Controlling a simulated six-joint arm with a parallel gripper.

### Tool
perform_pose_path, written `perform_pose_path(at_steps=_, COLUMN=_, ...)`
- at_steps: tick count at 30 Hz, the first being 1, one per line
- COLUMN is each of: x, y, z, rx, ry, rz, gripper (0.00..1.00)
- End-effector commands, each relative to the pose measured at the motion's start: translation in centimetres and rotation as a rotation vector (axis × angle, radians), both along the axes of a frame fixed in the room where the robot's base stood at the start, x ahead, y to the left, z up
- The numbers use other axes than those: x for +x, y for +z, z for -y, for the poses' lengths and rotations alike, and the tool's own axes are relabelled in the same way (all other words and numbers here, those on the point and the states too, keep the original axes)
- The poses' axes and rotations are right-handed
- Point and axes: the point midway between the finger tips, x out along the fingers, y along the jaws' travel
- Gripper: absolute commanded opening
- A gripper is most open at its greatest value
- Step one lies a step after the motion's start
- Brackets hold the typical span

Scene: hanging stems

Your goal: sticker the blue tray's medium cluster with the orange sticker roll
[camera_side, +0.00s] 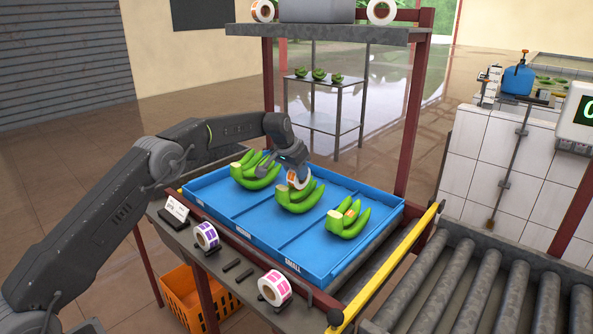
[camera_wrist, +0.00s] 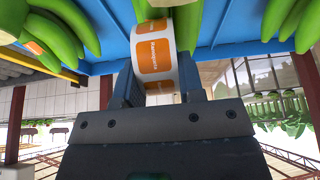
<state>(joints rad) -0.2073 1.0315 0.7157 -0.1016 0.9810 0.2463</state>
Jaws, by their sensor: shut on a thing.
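The blue tray (camera_side: 222,210) holds three green banana clusters in separate compartments. The middle cluster (camera_side: 299,199) is the medium one by its place between the others. My gripper (camera_side: 294,170) is shut on the orange sticker roll (camera_side: 300,181), right at the top of the middle cluster. The wrist view shows the roll (camera_wrist: 156,52) between the jaws, with the middle cluster (camera_wrist: 187,30) close behind it; I cannot tell whether they touch. The cluster by the "SMALL" label (camera_side: 348,219) carries an orange sticker (camera_wrist: 32,47). Any sticker on the middle cluster is hidden.
The far-left cluster (camera_side: 256,171) lies close beside my gripper. A purple roll (camera_side: 206,237) and a pink roll (camera_side: 274,288) stand on the front ledge. An overhead shelf (camera_side: 330,35) on red posts rises behind the tray. A roller conveyor (camera_side: 490,280) is at right.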

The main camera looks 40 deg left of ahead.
Motion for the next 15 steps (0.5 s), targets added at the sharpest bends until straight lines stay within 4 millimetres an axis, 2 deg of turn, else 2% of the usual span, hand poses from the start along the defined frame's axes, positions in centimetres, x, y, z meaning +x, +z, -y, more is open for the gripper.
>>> perform_pose_path(at_steps=1, x=-0.1, y=-0.5, z=0.0, rx=0.0, ry=0.0, rz=-0.011, gripper=0.07)
perform_pose_path(at_steps=5, x=-0.1, y=-0.2, z=0.0, rx=0.0, ry=0.0, rz=-0.01, gripper=0.07)
perform_pose_path(at_steps=15, x=0.0, y=3.2, z=0.0, rx=0.0, ry=0.0, rz=-0.003, gripper=0.07)
